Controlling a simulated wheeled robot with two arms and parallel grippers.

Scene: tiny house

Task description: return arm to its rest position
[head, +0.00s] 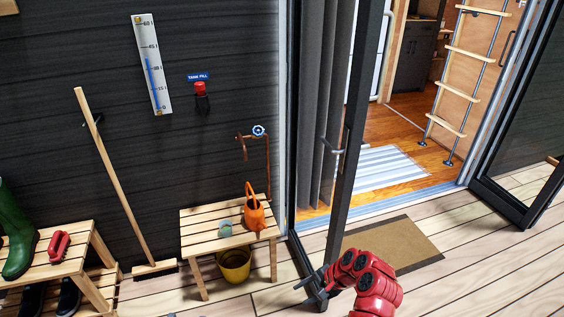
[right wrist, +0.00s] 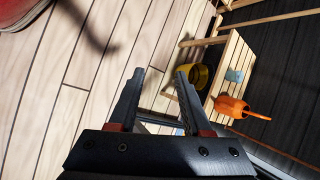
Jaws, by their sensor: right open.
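My right arm is red and comes in at the bottom of the head view. Its dark gripper (head: 308,287) is in front of the lower end of the dark door frame (head: 345,150). In the right wrist view the right gripper (right wrist: 160,85) has its two fingers spread apart, with nothing between them but a view of the deck. It is open and empty. My left gripper is not in either view.
A slatted bench (head: 205,238) holds an orange watering can (head: 255,215) and a teal cup (head: 225,228); a yellow bucket (head: 234,264) is under it. A broom (head: 115,185) leans on the dark wall. A doormat (head: 395,243) lies before the open doorway.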

